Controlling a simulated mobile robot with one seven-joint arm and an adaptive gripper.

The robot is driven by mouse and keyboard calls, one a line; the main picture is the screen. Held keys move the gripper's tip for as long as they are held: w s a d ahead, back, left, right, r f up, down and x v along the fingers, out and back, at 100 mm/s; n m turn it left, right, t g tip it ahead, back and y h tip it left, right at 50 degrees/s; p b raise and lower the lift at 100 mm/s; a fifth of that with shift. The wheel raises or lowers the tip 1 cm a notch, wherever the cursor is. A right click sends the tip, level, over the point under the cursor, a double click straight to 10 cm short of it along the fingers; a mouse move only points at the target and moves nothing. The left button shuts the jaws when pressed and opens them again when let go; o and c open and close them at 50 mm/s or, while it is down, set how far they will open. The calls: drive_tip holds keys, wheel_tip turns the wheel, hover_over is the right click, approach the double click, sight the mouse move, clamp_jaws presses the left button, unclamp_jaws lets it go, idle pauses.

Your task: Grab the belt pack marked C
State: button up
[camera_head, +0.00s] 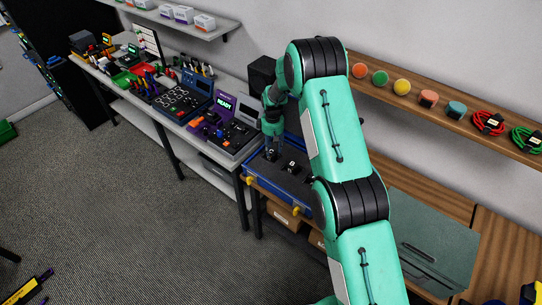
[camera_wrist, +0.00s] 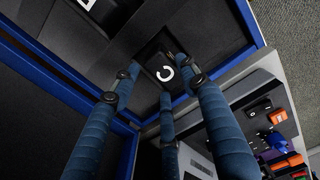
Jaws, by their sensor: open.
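The belt pack marked C (camera_wrist: 166,72) is a small black box with a white C on its top. It sits in a dark recess of the blue-edged case (camera_head: 264,191), whose blue rim also crosses the wrist view (camera_wrist: 60,65). My gripper (camera_wrist: 160,82) has its blue fingers spread around the C pack, one to the left and the others to the right and below. I cannot tell whether any finger touches it. In the head view my gripper (camera_head: 271,148) points down into the case over a dark pack; another dark pack (camera_head: 291,167) with a white mark lies to its right.
A control console with a purple panel (camera_head: 215,120) stands close to the left of the case. Shelves with colored rolls and coiled cables (camera_head: 488,122) run along the wall at right. A grey-green mat (camera_head: 435,240) lies on the wooden bench at right.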

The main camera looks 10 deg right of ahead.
sight(272, 150)
drive_tip(key=shift+w+a+f+p, duration=0.1)
drive_tip(key=shift+f+p, duration=0.25)
drive_tip(key=shift+f, duration=2.05)
drive_tip(key=shift+c, duration=0.2)
drive_tip(key=c, duration=0.9)
drive_tip(key=shift+r, duration=0.25)
drive_tip(key=shift+r+b, duration=0.3)
drive_tip(key=shift+r, duration=1.05)
drive_tip(key=shift+s+r, duration=0.2)
drive_tip(key=shift+r, duration=0.05)
drive_tip(key=s, duration=0.5)
drive_tip(key=s+d+r+b, duration=0.1)
drive_tip(key=s, duration=0.9)
drive_tip(key=shift+s+d+r, duration=0.15)
drive_tip(key=shift+s+d, duration=0.1)
drive_tip(key=shift+d, duration=0.05)
